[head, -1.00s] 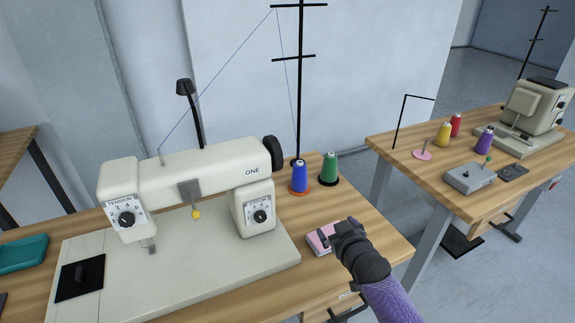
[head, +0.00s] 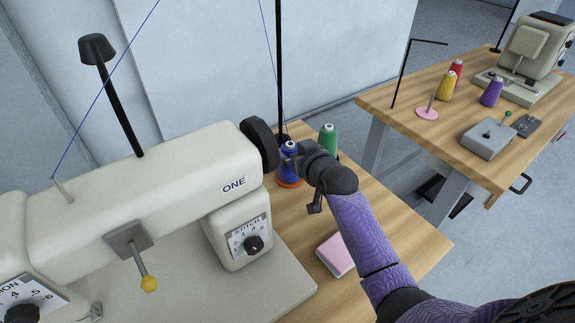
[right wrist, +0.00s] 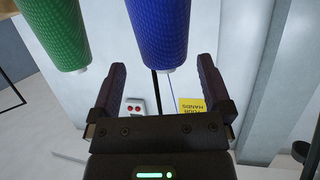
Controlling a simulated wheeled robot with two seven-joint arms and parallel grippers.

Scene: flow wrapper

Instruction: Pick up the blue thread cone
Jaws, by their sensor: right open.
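The blue thread cone (head: 289,164) stands on an orange-red base at the back of the near table, just right of the sewing machine's black handwheel. My right gripper (head: 292,153) is at the cone in the head view and hides part of it. In the right wrist view the blue cone (right wrist: 164,32) appears between and beyond the two open fingers (right wrist: 165,90); whether they touch it I cannot tell. The green thread cone (head: 328,140) stands close to the right, and in the wrist view it (right wrist: 55,30) lies outside the left finger. My left gripper is not in view.
The cream sewing machine (head: 150,180) marked ONE is left of my gripper, its handwheel (head: 260,145) very close. A black thread stand pole (head: 279,70) rises behind the blue cone. A pink pad (head: 336,255) lies nearer on the table. A second table (head: 400,125) is at right.

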